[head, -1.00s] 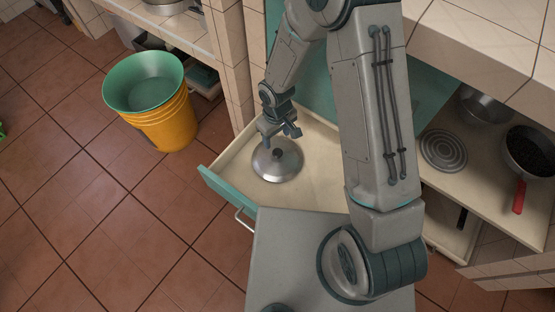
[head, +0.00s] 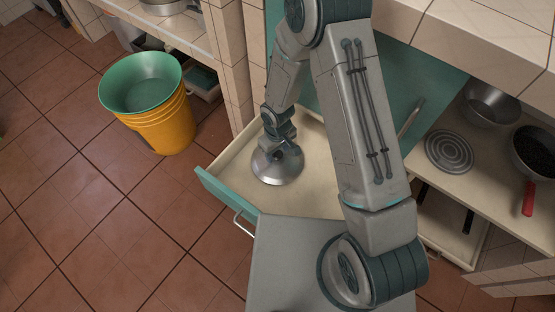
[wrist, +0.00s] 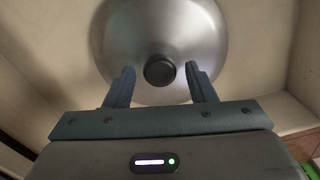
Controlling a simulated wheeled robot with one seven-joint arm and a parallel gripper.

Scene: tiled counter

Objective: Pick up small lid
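The small lid (head: 277,170) is a round silver metal lid with a black knob, lying in an open drawer (head: 321,196). In the wrist view the lid (wrist: 165,32) fills the upper middle, with its knob (wrist: 160,71) between the two fingers. My gripper (wrist: 160,78) is open, one finger on each side of the knob, with gaps on both sides. In the head view my gripper (head: 276,150) is over the lid and hides part of it. I cannot tell its exact height above the lid.
A yellow bucket with a green inside (head: 150,98) stands on the tiled floor at left. A shelf at right holds a ringed disc (head: 449,151), a metal pot (head: 490,106) and a red-handled pan (head: 528,198).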

